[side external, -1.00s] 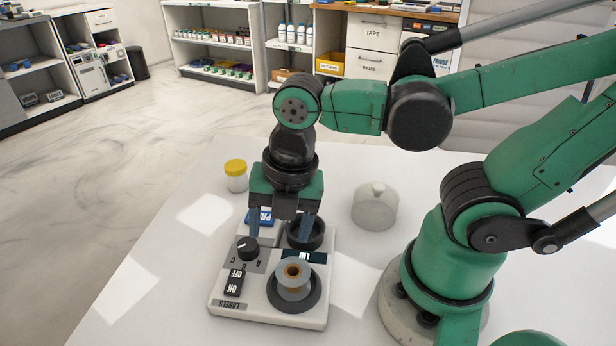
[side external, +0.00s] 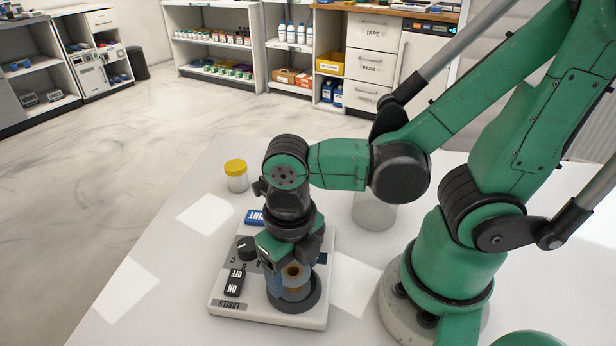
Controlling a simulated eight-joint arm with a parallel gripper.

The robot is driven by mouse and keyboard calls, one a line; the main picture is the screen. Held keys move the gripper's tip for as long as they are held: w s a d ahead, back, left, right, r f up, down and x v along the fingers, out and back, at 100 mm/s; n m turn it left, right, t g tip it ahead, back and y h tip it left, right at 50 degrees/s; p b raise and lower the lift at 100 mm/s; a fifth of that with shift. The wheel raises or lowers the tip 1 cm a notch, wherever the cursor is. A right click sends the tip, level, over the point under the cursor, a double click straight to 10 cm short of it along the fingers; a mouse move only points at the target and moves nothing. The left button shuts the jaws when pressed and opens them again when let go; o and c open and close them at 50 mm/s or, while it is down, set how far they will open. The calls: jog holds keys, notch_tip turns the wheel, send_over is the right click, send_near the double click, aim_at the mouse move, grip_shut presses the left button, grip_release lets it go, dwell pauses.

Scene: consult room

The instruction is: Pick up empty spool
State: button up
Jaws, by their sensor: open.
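The empty spool (side external: 293,275), with a brown core and pale greyish flange, stands in the dark round holder at the front right of the label device (side external: 225,309). My gripper (side external: 290,279) is low over the spool, pointing down. Its blue-grey fingers are open, and one shows at the spool's left side. The other finger is mostly hidden, so I cannot tell whether either touches the spool. The gripper body covers the device's back right part and its second round holder.
The device has a black ON/OFF switch (side external: 234,282), a black knob (side external: 247,248) and a blue button (side external: 254,217). A yellow-lidded jar (side external: 236,176) stands behind it. A translucent container (side external: 374,211) stands behind my arm. The table's left side is clear.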

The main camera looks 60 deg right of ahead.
jog(key=shift+f, duration=0.4)
jog(key=shift+c, duration=0.2)
jog(key=c, duration=0.8)
jog(key=shift+r, duration=0.1)
